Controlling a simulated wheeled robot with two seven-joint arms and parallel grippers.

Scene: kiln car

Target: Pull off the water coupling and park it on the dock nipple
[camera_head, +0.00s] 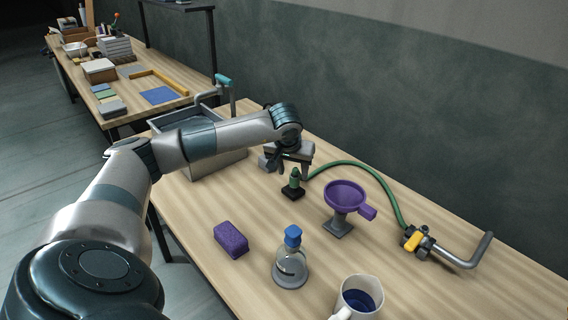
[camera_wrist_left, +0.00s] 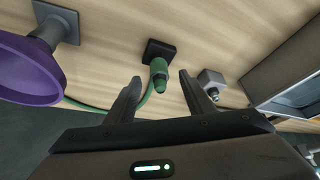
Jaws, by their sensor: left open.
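A green coupling (camera_head: 294,178) with a dark ring stands upright on a small black square base (camera_head: 293,193) on the bench. In the left wrist view the coupling (camera_wrist_left: 159,76) lies in line with the gap between my fingertips. A green hose (camera_head: 370,170) arcs from near the coupling to a valve at the right. My left gripper (camera_head: 275,163) is open and empty, beside and slightly above the coupling. A grey block with a pale nipple (camera_wrist_left: 211,80) shows right of the coupling in the wrist view. My right gripper is not in view.
A purple funnel (camera_head: 345,196) in a grey stand is close, right of the coupling. A purple sponge (camera_head: 231,240), a blue-capped flask (camera_head: 291,266) and a mug (camera_head: 360,297) stand nearer. A sink (camera_head: 205,165) is at the left; a valve (camera_head: 418,242) with bent pipe at the right.

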